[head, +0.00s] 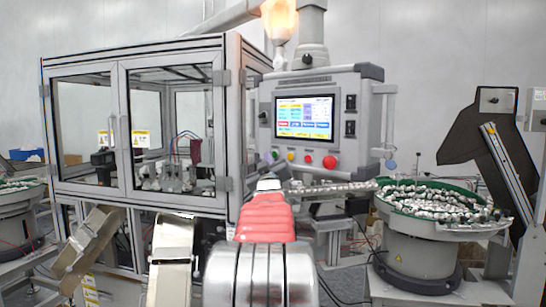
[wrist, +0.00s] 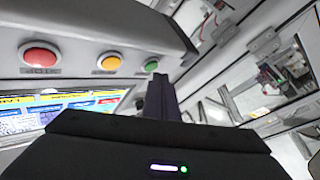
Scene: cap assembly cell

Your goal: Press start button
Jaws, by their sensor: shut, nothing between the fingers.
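The control panel (head: 350,120) carries a row of buttons below its lit screen (head: 304,117). In the head view a green button (head: 274,155) is at the left of the row, then a yellow one (head: 290,157), a small red one (head: 307,159) and a larger red one (head: 329,162). The wrist view shows a red button (wrist: 39,56), a yellow button (wrist: 109,62) and the green button (wrist: 151,65).
A glass-doored machine cabinet (head: 140,125) stands to the left of the panel. A bowl feeder (head: 425,235) full of small parts stands at the right, with a track (head: 335,188) running below the panel. A conveyor chute (head: 173,250) is at the lower left.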

